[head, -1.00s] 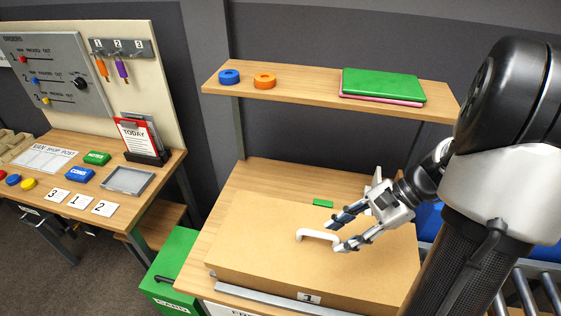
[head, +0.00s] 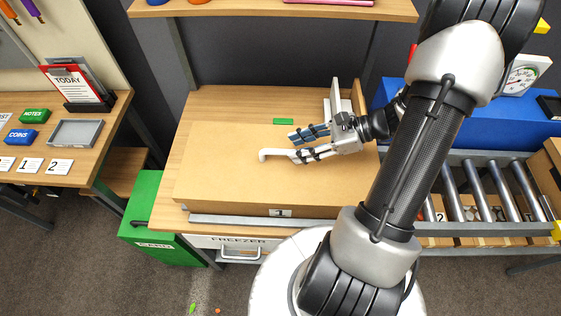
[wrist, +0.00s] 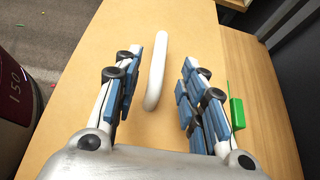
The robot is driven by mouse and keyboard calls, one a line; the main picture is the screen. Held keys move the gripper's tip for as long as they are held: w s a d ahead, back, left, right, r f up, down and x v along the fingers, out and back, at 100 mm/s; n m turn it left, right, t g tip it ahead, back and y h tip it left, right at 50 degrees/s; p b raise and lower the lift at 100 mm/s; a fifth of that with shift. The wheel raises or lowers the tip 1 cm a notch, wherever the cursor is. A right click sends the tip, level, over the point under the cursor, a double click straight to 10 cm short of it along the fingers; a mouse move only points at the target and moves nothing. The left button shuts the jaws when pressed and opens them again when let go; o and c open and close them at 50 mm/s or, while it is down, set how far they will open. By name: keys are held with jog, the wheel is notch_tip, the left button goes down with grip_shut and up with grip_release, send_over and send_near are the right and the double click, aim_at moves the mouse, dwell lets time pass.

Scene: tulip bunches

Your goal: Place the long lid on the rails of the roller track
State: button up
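The long lid (head: 230,185) is a wide tan board with a white bar handle (head: 272,153) on top and a tag marked 1 on its front edge. It lies on the wooden bench at the middle left. My gripper (head: 294,146) is open over the lid at the handle. In the wrist view the handle (wrist: 157,75) runs between the two spread blue-padded fingers (wrist: 160,68), with gaps on both sides. The fingers partly hide the handle in the head view. The roller track (head: 480,190) with grey metal rollers stands to the right, partly hidden by my arm.
A small green block (head: 283,121) lies behind the lid. A shelf (head: 240,10) hangs above the bench. A blue box with a dial (head: 522,75) stands behind the rollers. A green bin (head: 150,195) and freezer drawer (head: 240,252) are at the front left.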

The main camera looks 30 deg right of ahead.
aim_at(287, 150)
jog(key=shift+b+x, duration=0.8)
jog(key=shift+x, duration=2.3)
jog(key=shift+c, duration=0.3)
grip_shut()
jog(key=shift+r, duration=0.1)
